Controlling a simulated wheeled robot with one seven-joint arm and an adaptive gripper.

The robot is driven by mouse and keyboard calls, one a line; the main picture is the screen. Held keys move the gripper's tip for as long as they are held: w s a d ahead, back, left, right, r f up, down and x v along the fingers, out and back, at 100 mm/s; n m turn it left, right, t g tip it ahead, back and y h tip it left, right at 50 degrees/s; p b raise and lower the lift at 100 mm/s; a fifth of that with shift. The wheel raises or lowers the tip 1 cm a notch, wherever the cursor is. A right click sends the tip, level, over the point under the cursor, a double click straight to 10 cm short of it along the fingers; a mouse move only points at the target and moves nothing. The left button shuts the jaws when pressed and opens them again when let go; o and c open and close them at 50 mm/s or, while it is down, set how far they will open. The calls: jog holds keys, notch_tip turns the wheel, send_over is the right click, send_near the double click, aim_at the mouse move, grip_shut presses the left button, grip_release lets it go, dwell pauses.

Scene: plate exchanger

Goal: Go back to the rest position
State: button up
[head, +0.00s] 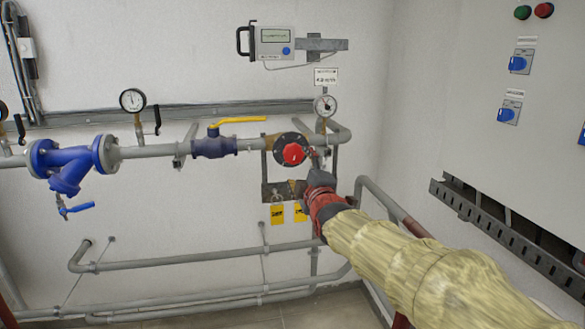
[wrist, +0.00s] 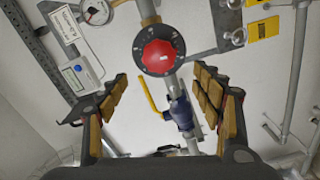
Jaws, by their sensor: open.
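My gripper (wrist: 165,108) is open in the wrist view, with its tan-padded fingers apart at left and right and nothing held between them. A red knob on a black round dial (wrist: 159,50) shows ahead of the fingers, apart from them. In the head view, my gripper (head: 318,180) is at the end of my arm, just below and right of the same red knob (head: 294,153). The fingertips are small and partly hidden there. My arm, in a pale yellow cover, reaches in from the lower right.
A grey pipe carries a yellow-handled valve (head: 214,146), a blue strainer (head: 68,160) and gauges (head: 132,100). Yellow tags (head: 277,214) hang below the knob. A meter (head: 272,43) is on the wall above. A grey cabinet (head: 480,130) stands at right. Lower pipes (head: 170,258) run along the wall.

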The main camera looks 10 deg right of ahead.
jog(key=s+f+m+g, duration=0.3)
jog(key=s+f+m, duration=0.1)
jog(key=f, duration=0.5)
jog(key=s+f+m+g, duration=0.4)
jog(key=s+f, duration=0.1)
jog(key=f, duration=0.3)
jog(key=s+f+m+g, duration=0.2)
jog(key=s+m, duration=0.1)
jog(key=s, duration=1.4)
jog(key=s+f+m+g, duration=0.3)
jog(key=s, duration=1.3)
jog(key=shift+s+d+f+m+p, duration=0.15)
jog(key=shift+s+d+m+p, duration=0.05)
jog(key=shift+s+m+p, duration=0.2)
jog(key=shift+w, duration=0.1)
